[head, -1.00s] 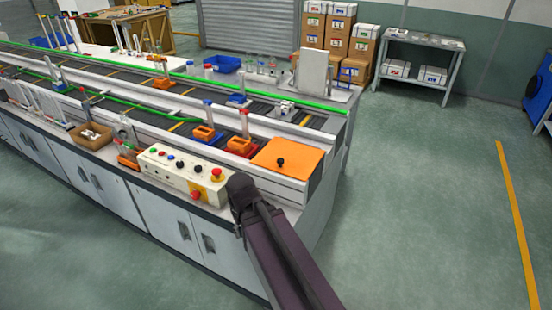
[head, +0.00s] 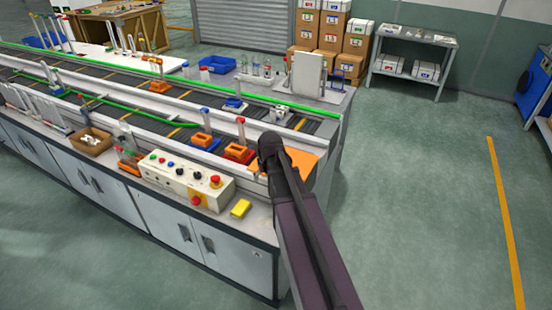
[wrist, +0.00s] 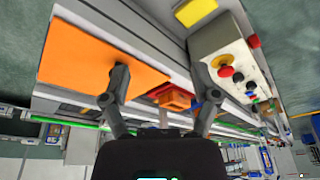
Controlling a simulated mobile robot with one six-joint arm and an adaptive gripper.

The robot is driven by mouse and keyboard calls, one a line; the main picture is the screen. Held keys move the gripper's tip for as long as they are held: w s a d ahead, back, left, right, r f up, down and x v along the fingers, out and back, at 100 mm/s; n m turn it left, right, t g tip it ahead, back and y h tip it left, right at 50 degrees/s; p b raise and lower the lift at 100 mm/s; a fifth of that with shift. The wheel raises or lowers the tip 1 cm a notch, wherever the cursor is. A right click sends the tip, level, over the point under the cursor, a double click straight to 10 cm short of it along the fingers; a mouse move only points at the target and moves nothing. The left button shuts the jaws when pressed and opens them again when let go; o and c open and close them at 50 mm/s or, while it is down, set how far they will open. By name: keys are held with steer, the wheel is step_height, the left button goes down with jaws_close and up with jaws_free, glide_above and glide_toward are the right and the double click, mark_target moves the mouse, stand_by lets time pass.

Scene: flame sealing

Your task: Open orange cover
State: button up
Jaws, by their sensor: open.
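The orange cover (head: 306,166) is a flat panel at the near right end of the conveyor bench. My arm hides much of it in the head view. In the wrist view the orange cover (wrist: 85,55) fills the upper left and looks flat and closed. My gripper (wrist: 160,72) is open, its fingers wide apart with nothing between them. Its left fingertip overlaps the cover near the right side, where the dark knob seems hidden behind it; I cannot tell whether they touch. The right fingertip lies toward the control panel.
Orange holders, one a red-based holder (head: 239,152), sit on the conveyor close to the cover. The floor on the right is clear.

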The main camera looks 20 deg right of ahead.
steer(key=w+d+r+t+p, duration=0.1)
steer(key=w+d+r+p, duration=0.2)
steer(key=d, duration=0.6)
step_height(320, 180, up, 2)
steer(key=w, duration=0.2)
steer(key=shift+w+t+h, duration=0.3)
steer(key=shift+w, duration=0.05)
steer(key=shift+f, duration=0.1)
steer(key=b+x, duration=1.2)
steer(key=x, duration=0.1)
steer(key=shift+f+b, duration=0.3)
steer(key=shift+b, duration=0.1)
jaws_close()
